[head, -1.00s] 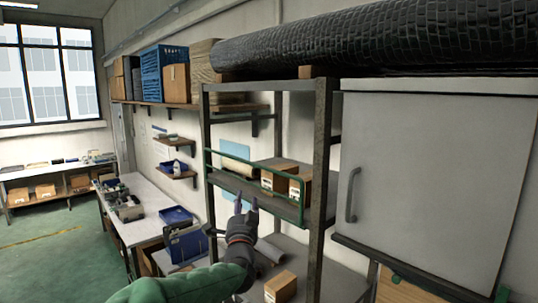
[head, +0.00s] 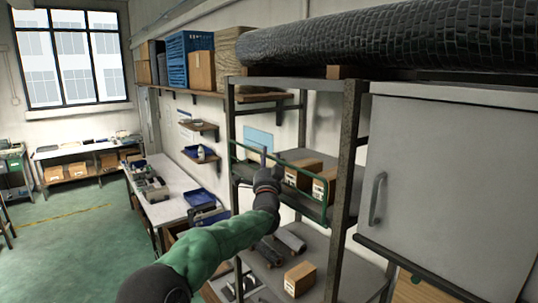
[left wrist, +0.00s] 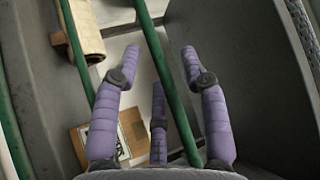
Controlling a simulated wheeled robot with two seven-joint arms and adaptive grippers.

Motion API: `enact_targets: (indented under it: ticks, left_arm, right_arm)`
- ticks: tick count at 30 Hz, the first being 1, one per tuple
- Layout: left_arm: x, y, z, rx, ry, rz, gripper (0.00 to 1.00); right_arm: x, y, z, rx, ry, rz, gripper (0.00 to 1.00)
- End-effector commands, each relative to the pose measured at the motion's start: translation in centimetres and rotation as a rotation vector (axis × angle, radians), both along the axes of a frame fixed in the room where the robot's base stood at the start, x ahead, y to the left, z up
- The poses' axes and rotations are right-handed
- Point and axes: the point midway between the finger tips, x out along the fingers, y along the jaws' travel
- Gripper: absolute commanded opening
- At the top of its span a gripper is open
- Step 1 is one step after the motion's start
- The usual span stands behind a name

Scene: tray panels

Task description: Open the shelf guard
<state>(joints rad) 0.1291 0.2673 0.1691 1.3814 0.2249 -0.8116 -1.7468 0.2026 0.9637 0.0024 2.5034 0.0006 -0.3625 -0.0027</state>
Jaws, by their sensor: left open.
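The shelf guard (head: 236,166) is a green tubular rail frame standing upright across the front of the middle shelf of the grey metal rack. My left gripper (head: 265,158) is at the guard, in front of the shelf, and partly hides its middle. In the left wrist view my left gripper (left wrist: 160,72) has its purple fingers spread apart. A green guard bar (left wrist: 158,50) runs between the fingers; I cannot tell whether they touch it. Another green bar (left wrist: 75,50) lies to the left. My right gripper is not in view.
Cardboard boxes (head: 303,174) stand on the shelf behind the guard. The lower shelf holds a box (head: 300,279) and grey rolls (head: 291,239). A rack post (head: 345,170) stands right of the guard, with a grey cabinet door (head: 450,180) beyond. A workbench (head: 165,190) stands left.

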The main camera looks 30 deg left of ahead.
Motion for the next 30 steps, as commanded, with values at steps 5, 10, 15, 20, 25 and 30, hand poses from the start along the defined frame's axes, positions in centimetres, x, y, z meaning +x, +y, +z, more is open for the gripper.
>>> enact_targets:
  ticks: [5,10,15,20,25,30]
  left_arm:
    - [0.73,0.37,0.27,-0.001,0.002,-0.001,0.44]
    - [0.8,0.41,0.27,0.0,0.001,0.0,0.44]
    - [0.79,0.4,0.27,0.0,0.001,0.0,0.29]
    - [0.78,0.4,0.26,0.0,0.001,0.0,0.0]
    - [0.77,0.4,0.26,0.0,0.001,0.0,0.0]
    - [0.6,0.46,0.1,-0.005,-0.013,0.0,0.0]
  right_arm:
    - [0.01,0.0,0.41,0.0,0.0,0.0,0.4]
    - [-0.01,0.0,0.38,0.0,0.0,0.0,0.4]
    - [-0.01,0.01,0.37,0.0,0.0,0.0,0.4]
    - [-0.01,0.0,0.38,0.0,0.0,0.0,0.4]
    - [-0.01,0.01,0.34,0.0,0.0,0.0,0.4]
    - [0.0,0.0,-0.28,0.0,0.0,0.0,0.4]
